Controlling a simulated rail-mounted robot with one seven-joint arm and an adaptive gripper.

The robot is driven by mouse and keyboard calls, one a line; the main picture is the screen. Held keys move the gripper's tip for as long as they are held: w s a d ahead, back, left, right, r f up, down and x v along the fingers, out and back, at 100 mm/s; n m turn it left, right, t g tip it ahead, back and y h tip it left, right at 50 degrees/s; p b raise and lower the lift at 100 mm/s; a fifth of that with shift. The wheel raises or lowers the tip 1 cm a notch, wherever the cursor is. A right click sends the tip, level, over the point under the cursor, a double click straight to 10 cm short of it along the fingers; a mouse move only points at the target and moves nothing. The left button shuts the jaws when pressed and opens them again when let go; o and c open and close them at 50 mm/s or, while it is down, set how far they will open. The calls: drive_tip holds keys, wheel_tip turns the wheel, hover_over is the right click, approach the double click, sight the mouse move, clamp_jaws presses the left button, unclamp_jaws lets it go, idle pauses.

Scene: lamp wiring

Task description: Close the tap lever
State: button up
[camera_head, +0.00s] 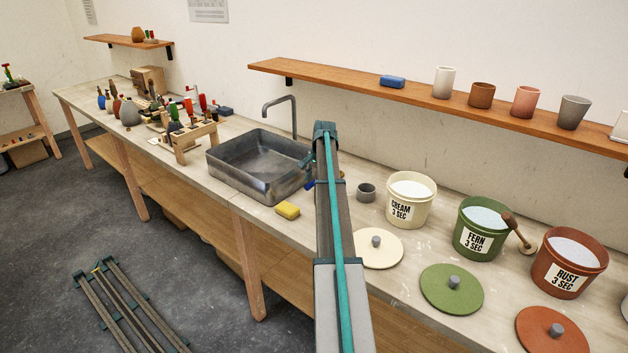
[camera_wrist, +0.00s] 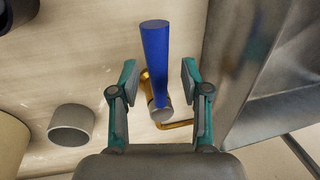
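The tap lever (camera_wrist: 155,60) has a blue handle with a grey rounded end, and brass pipework (camera_wrist: 178,125) shows beneath it. In the wrist view it lies near the middle, between the two fingers of my gripper (camera_wrist: 158,78). The fingers are open, with a visible gap on each side of the lever. I cannot tell how deep the lever sits between them. In the head view only a small blue bit of the lever (camera_head: 309,184) shows beside my arm, which hides the rest. A grey spout (camera_head: 294,115) stands behind the metal sink (camera_head: 225,168).
The sink wall (camera_wrist: 245,75) is close on the right in the wrist view. A small grey cup (camera_wrist: 72,125) stands left of my gripper. In the head view, a yellow sponge (camera_head: 288,210), a cream bucket (camera_head: 410,205) and its lid (camera_head: 385,255) stand near my arm.

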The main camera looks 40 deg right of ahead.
wheel_tip(320, 180, up, 12)
drive_tip(key=s, duration=0.2)
drive_tip(key=shift+s+d, duration=0.15)
drive_tip(key=shift+s, duration=0.05)
idle(0.3)
drive_tip(key=shift+f, duration=0.15)
drive_tip(key=c, duration=0.5)
